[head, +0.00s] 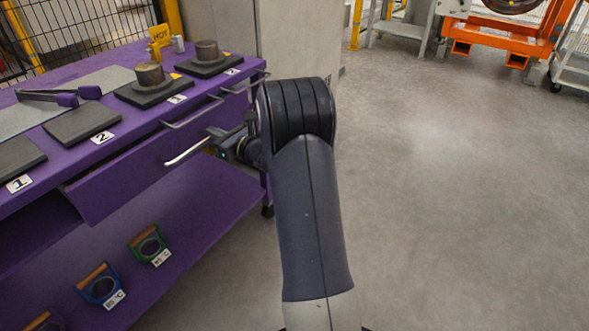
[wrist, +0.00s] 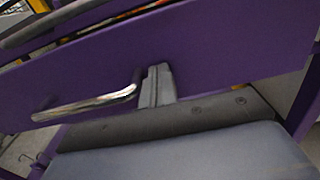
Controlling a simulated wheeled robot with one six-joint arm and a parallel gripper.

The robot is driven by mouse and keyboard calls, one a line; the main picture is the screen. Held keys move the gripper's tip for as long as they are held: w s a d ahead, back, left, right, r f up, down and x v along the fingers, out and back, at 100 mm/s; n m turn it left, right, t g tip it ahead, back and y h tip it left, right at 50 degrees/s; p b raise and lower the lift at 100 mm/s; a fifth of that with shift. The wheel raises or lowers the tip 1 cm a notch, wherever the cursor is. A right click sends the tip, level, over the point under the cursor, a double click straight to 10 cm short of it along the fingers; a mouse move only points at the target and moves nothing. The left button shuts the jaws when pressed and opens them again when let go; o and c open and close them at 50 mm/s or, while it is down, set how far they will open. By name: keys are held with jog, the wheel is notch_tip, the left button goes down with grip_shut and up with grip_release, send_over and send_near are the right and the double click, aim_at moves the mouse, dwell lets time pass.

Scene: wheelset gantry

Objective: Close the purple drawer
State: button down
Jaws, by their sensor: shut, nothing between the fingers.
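The purple drawer (head: 125,180) stands pulled out from the purple bench, its front tilted across the head view. Its front panel (wrist: 215,50) fills much of the wrist view, with an open gap along its top edge. A bar handle (head: 187,152) is on the front; it also shows in the wrist view (wrist: 90,103). My gripper (wrist: 156,72) is shut and empty, with its fingertips at the drawer front just right of the handle's end. I cannot tell whether they touch the panel. In the head view my gripper is small and partly hidden by my arm.
The bench top (head: 120,141) carries dark numbered pads, metal cylinders, a yellow HOT sign (head: 160,34) and purple-handled tongs (head: 62,96). Further handles (head: 192,112) stick out nearby. Coloured-ring tools, one green (head: 147,242), sit on the lower shelf. The floor (head: 450,210) at right is clear.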

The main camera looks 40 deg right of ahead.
aim_at(204, 127)
jog(key=x, duration=0.4)
jog(key=shift+r, duration=0.25)
